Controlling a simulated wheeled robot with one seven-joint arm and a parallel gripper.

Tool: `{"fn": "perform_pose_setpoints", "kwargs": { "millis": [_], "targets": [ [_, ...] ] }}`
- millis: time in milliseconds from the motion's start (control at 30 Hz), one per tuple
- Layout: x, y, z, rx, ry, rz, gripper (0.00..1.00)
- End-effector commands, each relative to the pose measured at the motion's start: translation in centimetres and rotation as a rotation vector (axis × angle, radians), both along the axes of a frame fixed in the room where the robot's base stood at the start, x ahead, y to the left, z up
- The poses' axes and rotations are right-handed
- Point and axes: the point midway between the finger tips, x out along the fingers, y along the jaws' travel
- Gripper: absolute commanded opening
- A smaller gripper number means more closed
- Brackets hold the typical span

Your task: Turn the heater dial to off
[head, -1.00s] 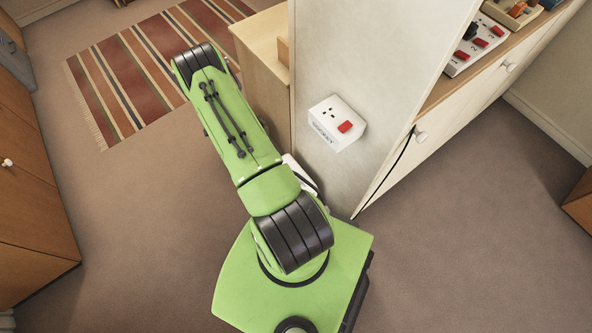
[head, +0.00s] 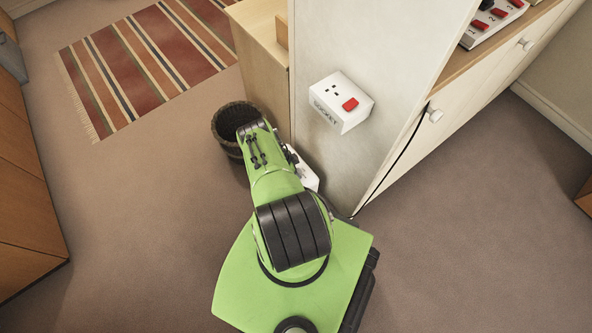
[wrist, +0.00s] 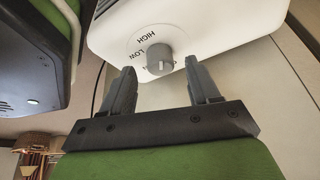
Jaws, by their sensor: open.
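The white heater (wrist: 225,22) fills the top of the wrist view, and a small white part of it (head: 305,176) shows beside my arm in the head view. Its grey round dial (wrist: 160,58) is on the face, with HIGH and LOW printed around it and a further label partly hidden by the dial. My gripper (wrist: 162,82) is open, with its dark fingers apart on either side of the dial and their tips just below it in the wrist picture. I cannot tell whether they touch it. The gripper is hidden behind my arm in the head view.
A white socket box (head: 341,101) with a red switch is on the cabinet side panel (head: 375,50). A dark wastebasket (head: 229,121) stands just beyond my arm. A striped rug (head: 150,60) lies at the back left. Floor is clear at left and right.

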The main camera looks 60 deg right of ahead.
Motion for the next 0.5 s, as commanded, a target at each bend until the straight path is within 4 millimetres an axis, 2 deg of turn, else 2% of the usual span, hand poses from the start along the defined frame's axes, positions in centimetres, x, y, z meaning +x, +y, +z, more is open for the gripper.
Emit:
{"fn": "perform_pose_setpoints", "kwargs": {
  "millis": [33,100,400,433,500],
  "targets": [
    [-0.27,-0.27,-1.13,-0.002,0.001,-0.001,0.61],
    [-0.48,-0.47,-1.73,-0.001,0.000,-0.001,0.61],
    [-0.59,-0.62,-1.91,0.000,0.000,0.000,0.61],
    [-0.60,-0.62,-1.90,0.000,0.000,0.000,0.59],
    [-0.60,-0.61,-1.90,0.000,0.000,0.000,0.49]
  ]
}}
